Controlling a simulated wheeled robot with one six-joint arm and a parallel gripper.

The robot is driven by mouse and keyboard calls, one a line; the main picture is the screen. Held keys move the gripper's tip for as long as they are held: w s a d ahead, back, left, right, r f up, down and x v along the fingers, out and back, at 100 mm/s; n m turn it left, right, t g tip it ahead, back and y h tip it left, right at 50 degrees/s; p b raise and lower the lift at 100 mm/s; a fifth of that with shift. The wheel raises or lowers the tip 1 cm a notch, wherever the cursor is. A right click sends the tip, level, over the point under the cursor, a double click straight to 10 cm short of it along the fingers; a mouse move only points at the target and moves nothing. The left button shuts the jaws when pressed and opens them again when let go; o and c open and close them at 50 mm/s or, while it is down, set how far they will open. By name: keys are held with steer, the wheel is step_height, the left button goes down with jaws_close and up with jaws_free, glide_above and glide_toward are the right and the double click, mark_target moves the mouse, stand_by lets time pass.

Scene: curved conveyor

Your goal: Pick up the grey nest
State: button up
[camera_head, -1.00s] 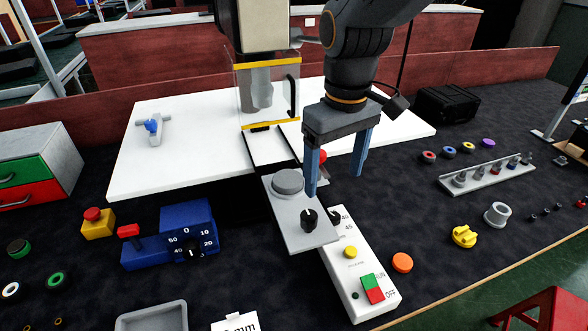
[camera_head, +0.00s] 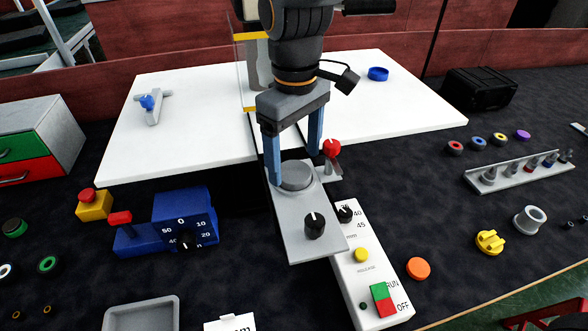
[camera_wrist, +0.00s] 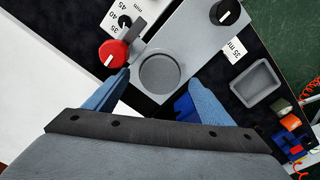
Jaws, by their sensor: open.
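The grey nest looks like the round grey piece (camera_head: 297,176) at the far end of a flat grey plate (camera_head: 318,238). In the wrist view this nest (camera_wrist: 160,73) appears as a shallow round cup with a thin rim. My gripper (camera_head: 296,168) is open and points down, with one blue finger at the left of the nest and the other at its far right.
A red knob (camera_head: 332,148) stands close to the right finger. A black knob (camera_head: 315,226) is on the plate's near end. A white control box (camera_head: 372,270) lies at the near right and a blue dial box (camera_head: 184,220) at the left. A white board (camera_head: 200,120) lies behind.

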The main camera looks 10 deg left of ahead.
mark_target(294, 175)
steer(key=shift+f, duration=1.2)
steer(key=c, duration=1.2)
